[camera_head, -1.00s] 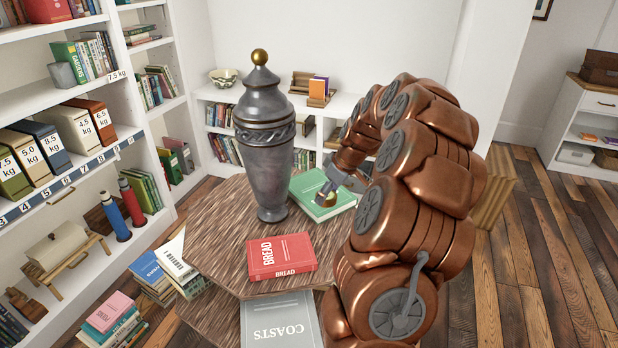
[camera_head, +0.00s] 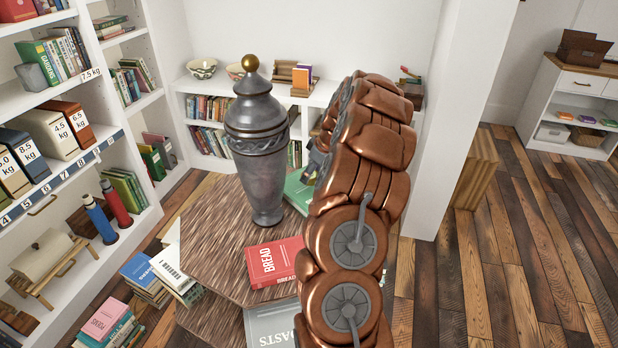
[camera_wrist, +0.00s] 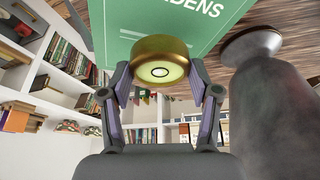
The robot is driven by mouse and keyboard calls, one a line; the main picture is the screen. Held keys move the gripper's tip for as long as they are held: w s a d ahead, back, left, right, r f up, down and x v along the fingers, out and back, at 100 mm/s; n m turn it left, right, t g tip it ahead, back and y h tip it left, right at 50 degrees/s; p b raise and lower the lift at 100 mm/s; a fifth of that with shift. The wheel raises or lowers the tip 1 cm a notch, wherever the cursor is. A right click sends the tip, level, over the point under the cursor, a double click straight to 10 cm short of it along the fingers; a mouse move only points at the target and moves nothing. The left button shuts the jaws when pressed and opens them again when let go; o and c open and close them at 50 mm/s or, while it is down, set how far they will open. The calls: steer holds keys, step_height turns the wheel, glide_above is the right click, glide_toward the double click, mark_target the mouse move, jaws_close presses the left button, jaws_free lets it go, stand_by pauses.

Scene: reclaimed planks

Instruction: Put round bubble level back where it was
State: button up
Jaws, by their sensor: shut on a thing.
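The round bubble level (camera_wrist: 160,66) is a brass disc with a pale yellow-green vial in its centre, seen in the wrist view. My gripper (camera_wrist: 160,84) is shut on it, one finger on each side. Beyond it in the wrist view is a green book (camera_wrist: 150,22) with white lettering; I cannot tell whether the level touches it. In the head view my copper arm hides the level and most of the gripper. The same green book (camera_head: 297,193) lies partly hidden behind the arm on the wooden table (camera_head: 212,235).
A tall grey urn (camera_head: 260,165) with a gold knob stands close left of the arm; it also shows in the wrist view (camera_wrist: 262,110). A red book (camera_head: 272,262) lies in front of it. Shelves (camera_head: 75,215) line the left. Open floor (camera_head: 510,260) lies to the right.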

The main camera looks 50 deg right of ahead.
mark_target(315, 175)
step_height(315, 175, down, 3)
steer(key=shift+s+f+p, duration=0.1)
steer(key=shift+s+p, duration=0.05)
steer(key=shift+p, duration=0.3)
steer(key=shift+f+b, duration=0.25)
steer(key=shift+b, duration=0.05)
steer(key=o, duration=1.3)
steer(key=shift+d, duration=0.1)
steer(key=shift+o, duration=0.2)
steer(key=shift+r, duration=0.15)
steer(key=shift+r+p, duration=0.1)
steer(key=shift+p, duration=0.2)
steer(key=b+v, duration=0.2)
steer(key=v, duration=1)
steer(key=shift+b, duration=0.4)
steer(key=shift+s, duration=0.1)
